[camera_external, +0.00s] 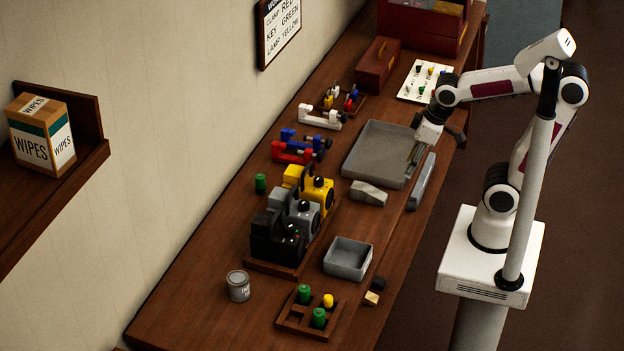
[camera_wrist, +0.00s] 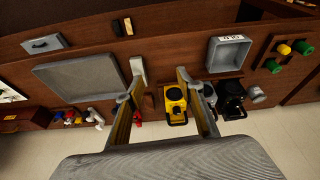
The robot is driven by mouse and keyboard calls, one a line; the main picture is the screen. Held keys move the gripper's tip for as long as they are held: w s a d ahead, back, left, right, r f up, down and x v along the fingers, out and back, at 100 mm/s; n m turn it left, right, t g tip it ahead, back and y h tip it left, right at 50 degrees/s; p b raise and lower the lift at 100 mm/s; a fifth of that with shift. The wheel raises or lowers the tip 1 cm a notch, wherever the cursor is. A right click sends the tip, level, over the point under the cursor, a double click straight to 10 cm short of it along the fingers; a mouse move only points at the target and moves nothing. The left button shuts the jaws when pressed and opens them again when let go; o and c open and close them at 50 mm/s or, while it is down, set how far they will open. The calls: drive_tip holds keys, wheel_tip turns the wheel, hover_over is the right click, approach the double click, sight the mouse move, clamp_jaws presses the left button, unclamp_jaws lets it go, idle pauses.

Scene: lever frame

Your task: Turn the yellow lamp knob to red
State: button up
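The yellow lamp (camera_external: 318,187) stands at the far end of a row of three devices on a wooden base, with a dark round knob on its side. In the wrist view the yellow lamp (camera_wrist: 175,99) shows between my fingers, nearer the right one, with a dark disc on it. The knob's setting is too small to read. My gripper (camera_external: 413,158) is open and empty. It hangs over the right edge of the grey tray, apart from the lamp. Its spread fingers (camera_wrist: 155,88) show in the wrist view.
Grey (camera_external: 295,210) and black (camera_external: 278,238) devices stand beside the lamp. A grey tray (camera_external: 363,153), a grey wedge (camera_external: 368,193) and a small grey bin (camera_external: 348,258) lie nearby. Red (camera_external: 290,152) and blue (camera_external: 303,138) clamps stand behind. A wall sign (camera_external: 280,28) hangs above.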

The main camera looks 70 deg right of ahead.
drive_tip(key=w+a+f, duration=0.2)
drive_tip(key=w, duration=0.6)
drive_tip(key=w+a+f, duration=0.2)
drive_tip(key=w, duration=0.6)
drive_tip(key=m+t, duration=0.1)
drive_tip(key=m, duration=0.2)
approach(320, 178)
drive_tip(key=shift+w+a+f+h, duration=0.35)
drive_tip(key=shift+w+f+h, duration=0.05)
drive_tip(key=shift+f, duration=0.1)
drive_tip(key=shift+x, duration=3.85)
drive_tip(key=shift+s, duration=0.1)
clamp_jaws()
